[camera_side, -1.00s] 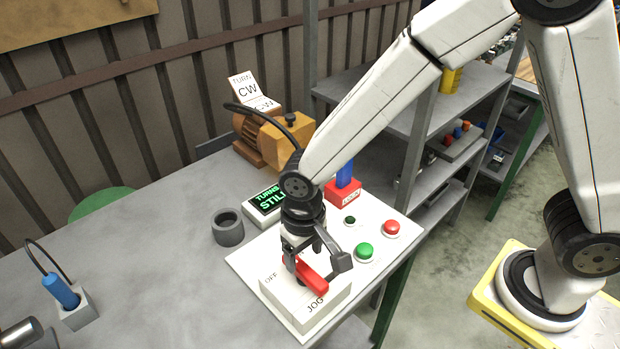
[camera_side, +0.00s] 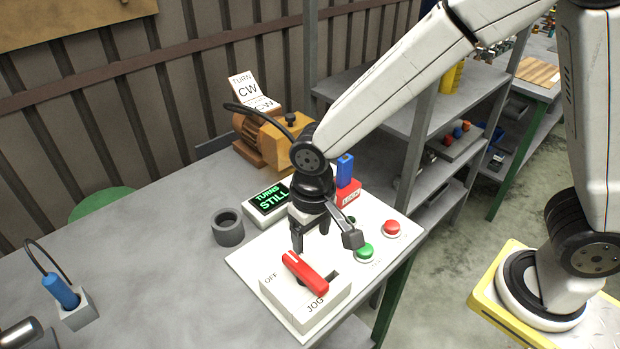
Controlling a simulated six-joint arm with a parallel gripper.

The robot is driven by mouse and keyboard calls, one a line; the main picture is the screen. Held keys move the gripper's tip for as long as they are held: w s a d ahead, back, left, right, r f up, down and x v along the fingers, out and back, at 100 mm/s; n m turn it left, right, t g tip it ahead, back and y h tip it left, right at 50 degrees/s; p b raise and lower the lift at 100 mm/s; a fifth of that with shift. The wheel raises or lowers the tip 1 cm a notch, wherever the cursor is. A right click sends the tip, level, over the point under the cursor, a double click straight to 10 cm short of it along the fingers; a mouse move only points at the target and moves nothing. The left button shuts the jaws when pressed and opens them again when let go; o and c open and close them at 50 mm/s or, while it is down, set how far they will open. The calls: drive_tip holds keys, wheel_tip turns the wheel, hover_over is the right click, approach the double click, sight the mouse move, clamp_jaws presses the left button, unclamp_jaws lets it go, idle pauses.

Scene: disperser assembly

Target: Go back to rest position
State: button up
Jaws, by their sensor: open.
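My gripper (camera_side: 325,243) is open and empty. It hangs above the white control panel, a little above and behind the red lever handle (camera_side: 305,273). The lever sits on a white switch box (camera_side: 290,300) marked OFF and JOG, and its handle slants between the two marks. The fingers appear apart from the handle. The right finger overlaps the panel near the green button in the picture.
The panel (camera_side: 250,262) carries a green button (camera_side: 365,252), a red button (camera_side: 392,228) and a blue key piece (camera_side: 345,170). A display (camera_side: 268,200) reads TURNS STILL. A grey ring (camera_side: 228,228) and an orange motor (camera_side: 270,138) stand nearby. The left table is mostly clear.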

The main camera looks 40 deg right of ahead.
drive_tip(key=s+d+t, duration=0.1)
drive_tip(key=s+d, duration=0.1)
drive_tip(key=d, duration=0.6)
drive_tip(key=s+d+r+t, duration=0.1)
drive_tip(key=s+d, duration=0.1)
drive_tip(key=d, duration=0.7)
drive_tip(key=shift+s, duration=0.3)
